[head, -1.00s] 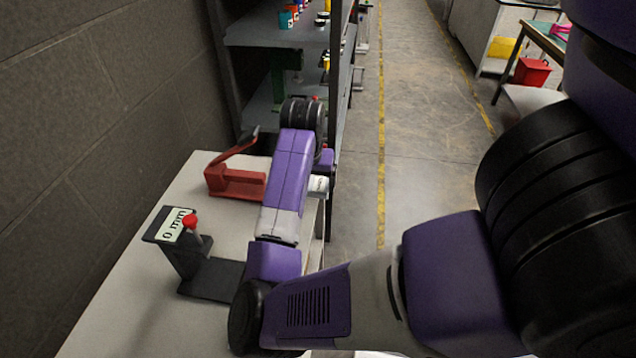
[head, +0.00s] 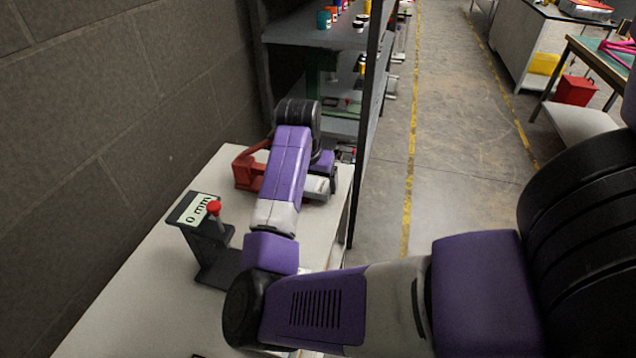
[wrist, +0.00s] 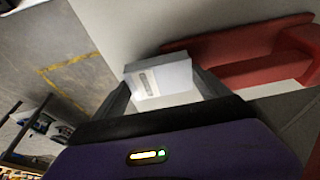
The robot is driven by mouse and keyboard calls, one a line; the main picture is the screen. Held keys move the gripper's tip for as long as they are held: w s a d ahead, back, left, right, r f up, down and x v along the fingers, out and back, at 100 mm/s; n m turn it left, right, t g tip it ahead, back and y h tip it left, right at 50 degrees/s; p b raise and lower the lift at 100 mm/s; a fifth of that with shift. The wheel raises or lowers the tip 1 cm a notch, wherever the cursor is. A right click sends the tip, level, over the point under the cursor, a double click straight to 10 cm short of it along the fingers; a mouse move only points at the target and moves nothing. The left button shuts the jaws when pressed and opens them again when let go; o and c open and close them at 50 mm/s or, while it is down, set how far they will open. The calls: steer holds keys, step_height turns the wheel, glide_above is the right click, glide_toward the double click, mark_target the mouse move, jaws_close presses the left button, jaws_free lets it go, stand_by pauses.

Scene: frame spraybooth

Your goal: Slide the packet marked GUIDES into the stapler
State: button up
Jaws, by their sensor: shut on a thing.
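My gripper (wrist: 162,90) is shut on a small white packet (wrist: 165,78), gripped by its sides between the two dark fingers. A grey label shows on the packet, but its letters are too small to read. The red stapler (wrist: 235,52) lies just beyond and to the right of the packet in the wrist view; the two look apart. In the head view the stapler (head: 247,173) stands at the far end of the white table, partly hidden behind my purple arm. The stapler's mouth is not clearly visible.
A block wall is at left. A grey shelf rack (head: 315,32) rises behind the table. The floor aisle (head: 440,130) at right is clear.

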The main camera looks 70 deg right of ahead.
mark_target(310, 192)
steer(key=shift+w+a+t, duration=0.15)
steer(key=shift+w, duration=0.55)
steer(key=shift+w+a+t, duration=0.15)
steer(key=shift+w, duration=0.55)
steer(key=o, duration=1.2)
steer(key=shift+o, duration=0.2)
steer(key=v, duration=0.4)
steer(key=s+v, duration=0.1)
steer(key=v, duration=0.2)
steer(key=shift+s+d+r, duration=0.1)
steer(key=shift+d+r, duration=0.05)
steer(key=shift+s+r, duration=0.3)
steer(key=shift+s, duration=0.1)
steer(key=shift+g+b, duration=0.3)
steer(key=shift+g, duration=0.1)
